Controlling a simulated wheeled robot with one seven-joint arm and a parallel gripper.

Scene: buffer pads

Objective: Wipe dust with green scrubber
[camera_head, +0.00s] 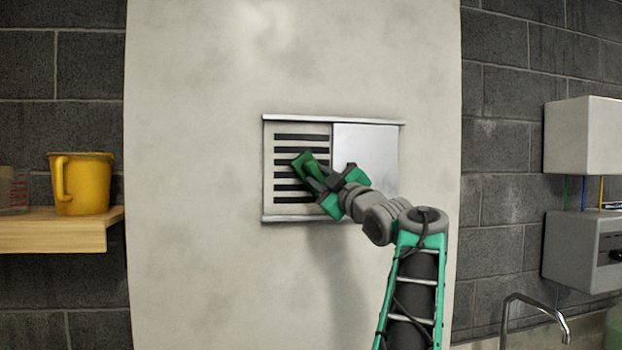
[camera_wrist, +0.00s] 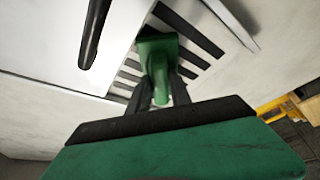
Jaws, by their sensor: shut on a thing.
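The green scrubber (camera_head: 303,162) is in my gripper (camera_head: 318,178), in front of the slotted vent (camera_head: 285,200) on the wall panel. In the wrist view the scrubber (camera_wrist: 158,52) sits between the two dark fingers of my gripper (camera_wrist: 160,90), its head over the dark slots (camera_wrist: 195,40). I cannot tell whether it touches the slats. My gripper is shut on the scrubber. No dust on the vent can be made out; the scrubber and gripper hide part of the slots.
A plain metal cover (camera_head: 365,150) fills the vent frame's right half, with a dark handle (camera_wrist: 92,35) in the wrist view. A yellow jug (camera_head: 85,185) stands on a wooden shelf (camera_head: 55,235) at left. Grey boxes (camera_head: 585,135) and a tap (camera_head: 535,303) are at right.

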